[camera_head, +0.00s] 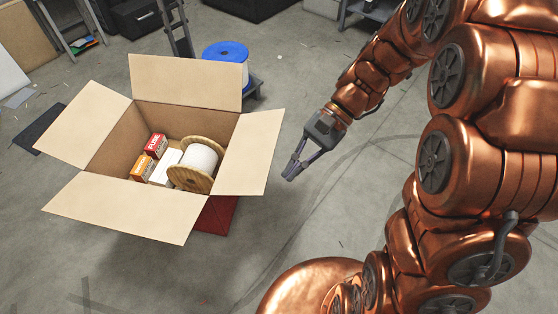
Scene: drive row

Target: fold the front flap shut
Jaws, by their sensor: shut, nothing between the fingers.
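An open cardboard box (110,160) stands on a dark red support in the left half of the head view, all its flaps spread outward. The front flap (125,208) is the long one nearest me and leans outward and down. The right flap (250,153), back flap (186,82) and left flap (82,125) are open too. Inside lie a spool of white cable (199,160), a red box (153,150), an orange box (142,166) and a white box (165,167). My gripper (289,177) is shut and empty, to the right of the right flap and touching nothing.
A blue spool (226,52) stands on a low dark base behind the box. A ladder-like stand (176,28) is behind the back flap. A dark mat (42,130) lies at left. The grey floor in front of the box is clear.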

